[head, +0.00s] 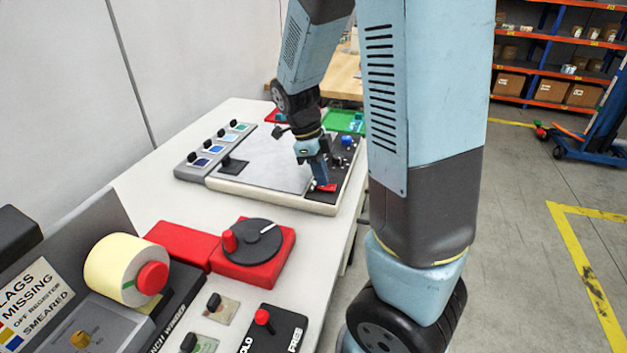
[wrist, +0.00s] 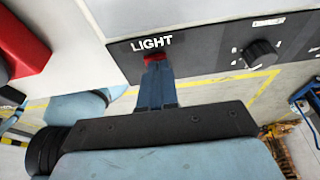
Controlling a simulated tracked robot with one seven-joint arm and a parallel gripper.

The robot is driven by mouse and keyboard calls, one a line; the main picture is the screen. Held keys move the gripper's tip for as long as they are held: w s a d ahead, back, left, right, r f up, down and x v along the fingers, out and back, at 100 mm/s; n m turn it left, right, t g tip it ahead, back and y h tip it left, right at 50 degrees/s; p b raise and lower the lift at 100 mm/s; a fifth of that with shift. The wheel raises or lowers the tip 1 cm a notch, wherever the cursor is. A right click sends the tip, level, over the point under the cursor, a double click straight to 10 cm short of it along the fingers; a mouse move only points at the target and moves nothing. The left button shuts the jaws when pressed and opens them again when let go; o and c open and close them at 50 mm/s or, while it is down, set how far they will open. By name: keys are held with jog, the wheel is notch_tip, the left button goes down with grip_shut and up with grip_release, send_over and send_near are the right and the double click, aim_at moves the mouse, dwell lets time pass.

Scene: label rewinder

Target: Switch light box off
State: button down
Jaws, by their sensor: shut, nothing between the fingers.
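The light box (head: 262,166) is a flat pale panel on the white table, with a dark control strip (head: 345,168) along its right side. A red rocker switch (head: 326,188) sits at the near end of that strip. In the wrist view the red switch (wrist: 155,57) lies just below the white word LIGHT (wrist: 151,42). My gripper (head: 321,182) is shut and empty, pointing down at the switch. In the wrist view the blue fingertips (wrist: 156,66) are at the switch and hide its lower part. I cannot tell whether they touch it.
A black knob (wrist: 260,53) stands right of the switch on the strip. A red-based dial (head: 253,254), a label roll (head: 118,268) and a black lever plate (head: 272,330) are nearer on the table. Grey button row (head: 212,150) lies left of the light box.

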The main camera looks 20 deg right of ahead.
jog(key=shift+s+d, duration=0.1)
jog(key=shift+w, duration=0.2)
jog(key=shift+s+d+r, duration=0.25)
jog(key=shift+s+d, duration=0.05)
jog(key=shift+s, duration=0.3)
jog(key=shift+r, duration=0.2)
jog(key=a+v, duration=0.1)
jog(key=v, duration=1.2)
jog(key=shift+w, duration=0.4)
